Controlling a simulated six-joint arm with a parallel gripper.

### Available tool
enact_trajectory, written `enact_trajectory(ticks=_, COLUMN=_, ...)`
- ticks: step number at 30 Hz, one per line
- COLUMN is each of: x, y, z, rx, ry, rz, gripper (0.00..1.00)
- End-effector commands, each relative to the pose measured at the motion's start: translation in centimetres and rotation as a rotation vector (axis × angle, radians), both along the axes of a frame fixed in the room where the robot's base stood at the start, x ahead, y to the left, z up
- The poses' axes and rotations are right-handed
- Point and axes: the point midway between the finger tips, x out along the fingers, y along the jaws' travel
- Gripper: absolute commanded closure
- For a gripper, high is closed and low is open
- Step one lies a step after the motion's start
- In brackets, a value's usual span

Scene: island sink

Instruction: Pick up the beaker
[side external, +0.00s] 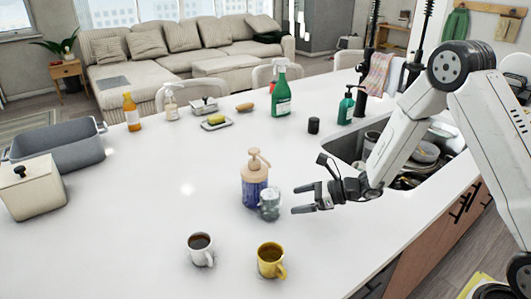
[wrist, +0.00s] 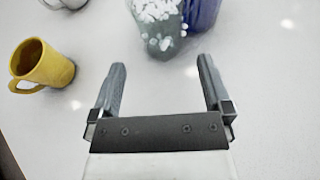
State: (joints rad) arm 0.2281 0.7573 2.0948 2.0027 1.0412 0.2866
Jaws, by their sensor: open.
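The beaker (side external: 270,204) is a small clear glass vessel standing upright on the white counter, close in front of a blue pump bottle (side external: 254,182). In the wrist view the beaker (wrist: 160,38) shows at the top, beyond my fingertips and roughly between their lines, with white speckles in its upper part. My gripper (side external: 302,198) is open and empty, to the right of the beaker and apart from it. In the wrist view my gripper (wrist: 162,68) shows both fingers spread with only bare counter between them.
A yellow mug (side external: 270,262) and a white mug (side external: 200,250) with dark drinks stand nearer the front. The sink (side external: 350,146) with dishes lies behind my gripper. A green spray bottle (side external: 281,94) and other bottles stand farther back. The counter's left middle is clear.

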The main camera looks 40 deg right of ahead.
Motion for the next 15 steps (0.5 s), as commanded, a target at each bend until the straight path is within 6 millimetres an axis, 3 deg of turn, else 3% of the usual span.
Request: enact_trajectory(ticks=15, x=1.7, y=1.8, z=-1.0, rx=-0.002, ry=-0.001, rz=0.003, gripper=0.00)
